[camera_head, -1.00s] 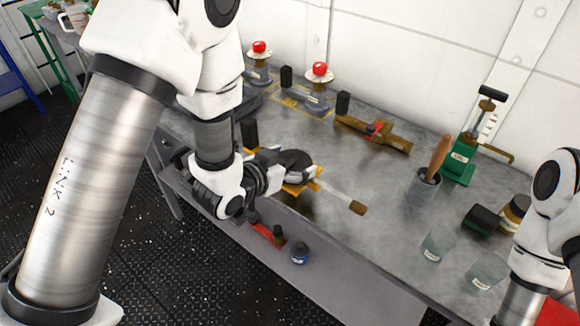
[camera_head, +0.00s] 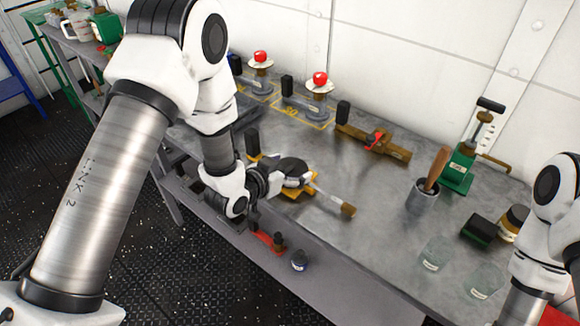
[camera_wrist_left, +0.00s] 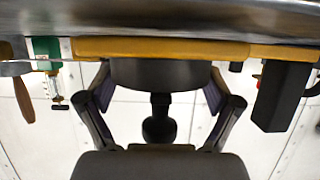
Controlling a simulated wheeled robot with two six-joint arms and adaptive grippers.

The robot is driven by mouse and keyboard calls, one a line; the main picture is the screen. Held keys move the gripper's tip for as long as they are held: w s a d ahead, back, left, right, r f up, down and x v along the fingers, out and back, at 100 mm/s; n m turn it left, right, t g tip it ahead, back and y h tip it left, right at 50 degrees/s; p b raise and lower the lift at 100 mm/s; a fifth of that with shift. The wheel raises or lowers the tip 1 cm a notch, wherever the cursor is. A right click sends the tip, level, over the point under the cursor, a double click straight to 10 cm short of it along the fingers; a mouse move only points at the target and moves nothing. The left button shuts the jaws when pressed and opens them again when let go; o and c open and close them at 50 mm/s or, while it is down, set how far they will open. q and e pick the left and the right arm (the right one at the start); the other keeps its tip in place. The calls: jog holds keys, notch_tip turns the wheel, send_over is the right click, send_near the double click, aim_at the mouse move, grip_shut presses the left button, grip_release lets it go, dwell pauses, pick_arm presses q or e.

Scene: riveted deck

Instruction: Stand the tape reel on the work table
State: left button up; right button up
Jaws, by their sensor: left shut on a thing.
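A dark round drum with a yellow-orange slab (camera_head: 298,190) against it, which looks to be the tape reel, is at the near side of the work table (camera_head: 375,235). In the left wrist view the dark drum (camera_wrist_left: 160,73) sits between my fingers, with a black knob below it and the long yellow slab (camera_wrist_left: 165,48) above it, close to the grey table surface. My left gripper (camera_head: 302,172) is shut on the drum and covers much of it in the head view. Whether the slab touches the table is unclear. My right arm shows at the right edge; its gripper is out of view.
A brush (camera_head: 335,202) lies beside the reel. Two red-knobbed stands (camera_head: 320,80) are at the back. The table middle is fairly clear.

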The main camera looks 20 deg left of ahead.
pick_arm(q)
jog(key=shift+w+f, duration=0.1)
jog(key=shift+f, duration=0.2)
jog(key=o, duration=1.3)
jog(key=shift+r, duration=0.1)
